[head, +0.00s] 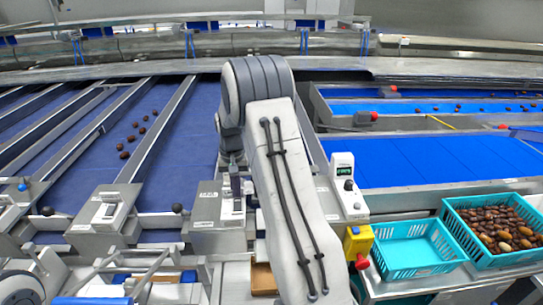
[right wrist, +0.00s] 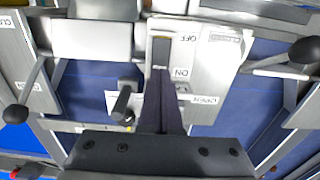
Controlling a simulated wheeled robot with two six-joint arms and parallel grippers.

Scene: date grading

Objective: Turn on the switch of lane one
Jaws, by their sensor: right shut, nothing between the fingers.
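A switch (right wrist: 161,50) with a dark slot shows in the right wrist view, on a grey and white housing with an OFF label above an ON label to its right. My right gripper (right wrist: 162,78) is shut and empty. Its dark fingertips lie over the lower part of the switch, near ON; I cannot tell whether they touch, and they hide that part. In the head view the switch housing (head: 232,212) stands at the front of the lanes, with my right gripper (head: 236,184) just over it. No lane number is readable. My left gripper is not in view.
A black lever (right wrist: 122,100) stands left of the fingers. Black-knobbed gate handles (right wrist: 303,50) flank the housing. Dates (head: 130,139) lie on a blue lane. A meter (head: 343,172), a yellow box with a red button (head: 356,240) and teal crates (head: 405,270) stand to the right.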

